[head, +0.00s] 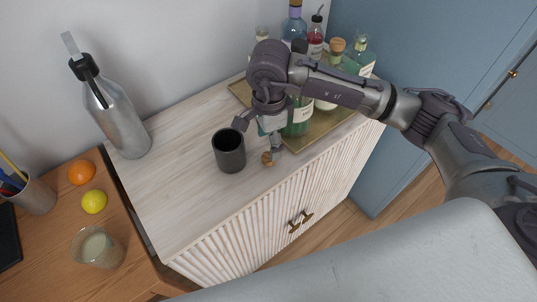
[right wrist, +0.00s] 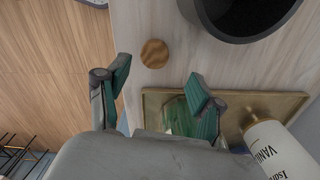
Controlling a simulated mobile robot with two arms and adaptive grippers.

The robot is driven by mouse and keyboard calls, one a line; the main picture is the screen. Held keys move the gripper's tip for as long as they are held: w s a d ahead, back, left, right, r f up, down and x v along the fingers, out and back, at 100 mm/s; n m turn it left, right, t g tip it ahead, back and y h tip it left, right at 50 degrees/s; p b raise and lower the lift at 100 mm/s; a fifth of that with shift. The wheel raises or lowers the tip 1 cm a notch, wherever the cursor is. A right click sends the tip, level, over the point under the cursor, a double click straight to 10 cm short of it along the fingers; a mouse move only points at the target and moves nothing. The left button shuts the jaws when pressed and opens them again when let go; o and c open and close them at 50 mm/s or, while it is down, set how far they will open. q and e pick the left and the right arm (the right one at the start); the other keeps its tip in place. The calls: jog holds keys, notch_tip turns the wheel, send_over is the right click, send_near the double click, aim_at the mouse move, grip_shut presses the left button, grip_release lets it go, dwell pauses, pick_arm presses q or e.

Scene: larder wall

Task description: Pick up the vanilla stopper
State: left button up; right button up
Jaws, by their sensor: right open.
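The vanilla stopper, a small round wooden piece (head: 267,158), lies on the pale cabinet top near its front edge, right of the dark cup (head: 229,151). In the right wrist view the stopper (right wrist: 155,53) shows just beyond the fingertips, between their lines. My right gripper (head: 259,136) is open and empty, pointing down above the cabinet top close to the stopper. Its two green-padded fingers (right wrist: 160,78) are spread and apart from it. A bottle with a white vanilla label (right wrist: 280,147) shows in the right wrist view. My left gripper is not in view.
A tray (head: 322,127) with several bottles stands behind and right of the gripper. The dark cup is close on the left. A steel bottle (head: 119,118) stands at the back left. A lower wooden surface holds an orange (head: 82,172), a lemon (head: 94,201) and a glass (head: 98,248).

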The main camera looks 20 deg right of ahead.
aim_at(269, 160)
jog(key=shift+s+f+p, duration=0.3)
jog(key=shift+f+p, duration=0.15)
jog(key=shift+f, duration=0.15)
jog(key=f, duration=0.1)
jog(key=f+p, duration=0.1)
jog(key=f, duration=0.1)
jog(key=shift+s+f, duration=0.2)
jog(key=shift+f, duration=0.35)
jog(key=shift+a, duration=0.1)
jog(key=c, duration=0.6)
jog(key=shift+c, duration=1.4)
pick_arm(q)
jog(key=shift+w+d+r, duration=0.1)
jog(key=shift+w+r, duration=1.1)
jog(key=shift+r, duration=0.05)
